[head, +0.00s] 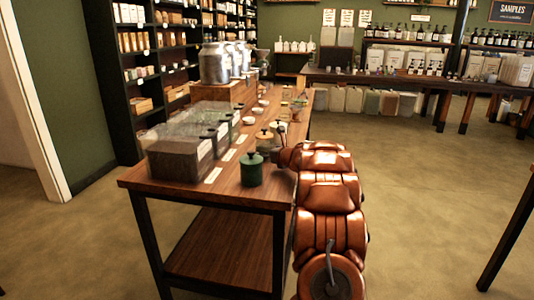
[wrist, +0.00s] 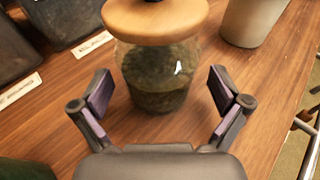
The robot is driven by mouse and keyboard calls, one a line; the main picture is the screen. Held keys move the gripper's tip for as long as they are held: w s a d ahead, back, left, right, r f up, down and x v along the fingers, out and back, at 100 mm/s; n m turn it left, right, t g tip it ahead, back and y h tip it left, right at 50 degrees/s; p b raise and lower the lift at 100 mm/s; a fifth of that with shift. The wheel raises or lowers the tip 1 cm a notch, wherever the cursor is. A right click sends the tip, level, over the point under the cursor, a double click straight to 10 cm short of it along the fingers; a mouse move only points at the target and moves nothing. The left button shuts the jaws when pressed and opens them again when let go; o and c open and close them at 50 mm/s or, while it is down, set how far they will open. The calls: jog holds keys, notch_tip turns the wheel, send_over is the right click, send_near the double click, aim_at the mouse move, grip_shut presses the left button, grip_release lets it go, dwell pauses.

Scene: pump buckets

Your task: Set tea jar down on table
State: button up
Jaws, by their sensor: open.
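The tea jar is a glass jar (wrist: 155,85) of dark leaves with a round wooden lid, and it stands upright on the wooden table (wrist: 255,125). In the wrist view my gripper (wrist: 159,72) is open, with one finger on each side of the jar and a visible gap between each finger and the glass. In the head view a small wooden-lidded jar (head: 264,137), which looks like the same one, stands on the table (head: 160,182) behind a green canister. My gripper is hard to make out there beside the end of my copper arm.
The green canister (head: 252,170) stands near the table's front edge. Clear bins (head: 180,150) with labels line the left side of the table. A pale cup (wrist: 250,20) stands right of the jar in the wrist view. Open floor (head: 430,190) lies to the right.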

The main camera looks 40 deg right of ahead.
jog(key=shift+r, duration=0.15)
jog(key=shift+s, duration=0.15)
jog(key=v, duration=1.1)
jog(key=shift+s+r+b, duration=0.1)
jog(key=shift+s+b, duration=0.2)
jog(key=shift+b, duration=0.05)
